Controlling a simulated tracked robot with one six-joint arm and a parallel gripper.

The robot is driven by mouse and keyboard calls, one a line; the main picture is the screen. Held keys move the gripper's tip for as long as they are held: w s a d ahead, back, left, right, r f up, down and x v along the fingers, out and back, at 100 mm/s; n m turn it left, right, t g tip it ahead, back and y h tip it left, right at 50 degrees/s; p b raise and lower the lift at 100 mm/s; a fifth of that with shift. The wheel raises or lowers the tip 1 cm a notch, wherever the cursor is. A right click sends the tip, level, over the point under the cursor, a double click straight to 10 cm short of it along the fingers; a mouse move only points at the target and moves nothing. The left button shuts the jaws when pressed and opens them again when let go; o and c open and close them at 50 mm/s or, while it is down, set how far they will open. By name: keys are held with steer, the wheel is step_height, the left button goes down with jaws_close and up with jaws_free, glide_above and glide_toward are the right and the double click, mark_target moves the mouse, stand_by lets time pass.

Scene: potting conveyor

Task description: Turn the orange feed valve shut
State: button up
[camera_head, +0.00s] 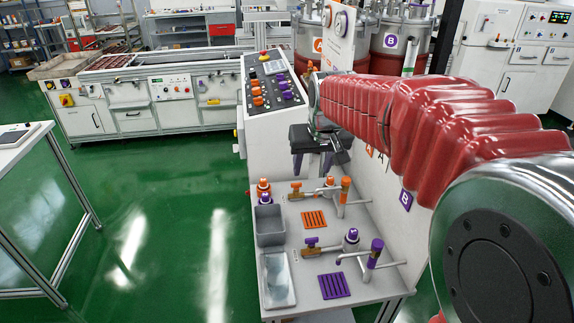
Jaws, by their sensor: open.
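A small orange valve handle (296,186) sits on a brass fitting at the back of the white bench, on the pipe leading to an orange-collared tap (345,186). An orange drip grate (314,219) lies in front of that tap. Whether the handle stands open or shut is too small to tell. My gripper (311,169) is open, its dark fingers pointing down and appearing just above the orange handle in the picture. I see no contact, but the depth gap is unclear. My red-sleeved arm reaches in from the right and covers part of the panel behind.
A control console (270,85) stands behind.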

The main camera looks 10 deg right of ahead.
glide_toward(297, 183)
steer(key=w+v, duration=0.1)
steer(key=v, duration=0.4)
steer(key=shift+s+a+r, duration=0.1)
steer(key=shift+s+r, duration=0.2)
steer(key=shift+g, duration=0.3)
steer(key=x, duration=1.3)
steer(key=shift+w+f, duration=0.2)
steer(key=shift+f, duration=0.15)
steer(key=shift+c, duration=0.4)
steer(key=c, duration=1)
steer(key=shift+o, duration=0.2)
